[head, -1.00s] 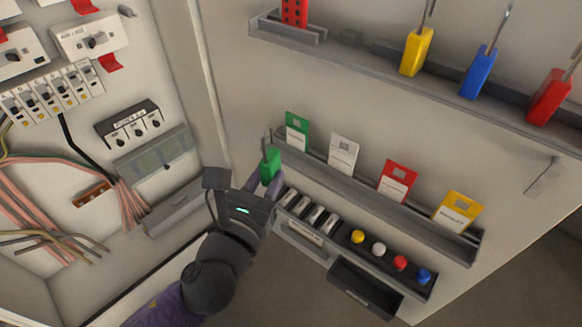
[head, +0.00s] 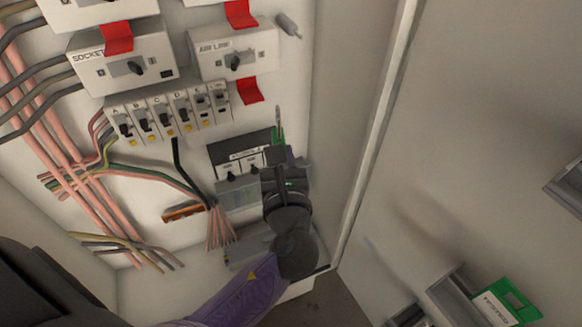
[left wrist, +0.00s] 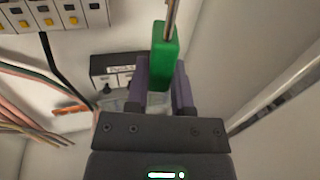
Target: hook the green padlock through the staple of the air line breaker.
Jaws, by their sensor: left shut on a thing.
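The air line breaker (head: 212,66) is a white box with a dark rotary knob, high on the panel in the head view. A red tab (head: 250,91) hangs at its lower right; I cannot clearly make out the staple. My left gripper (head: 277,150) is below and right of the breaker, apart from it. It is shut on the green padlock (left wrist: 165,56), held upright with its metal shackle up in the left wrist view. In the head view only a thin part of the padlock (head: 279,133) shows. My right gripper is not in view.
The socket breaker (head: 115,70) is left of the air line breaker. A row of small breakers (head: 165,112) sits below, with loose wires underneath. A grey cylinder (head: 288,25) sticks out at upper right. The cabinet's side wall edge (head: 378,125) stands right of my gripper.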

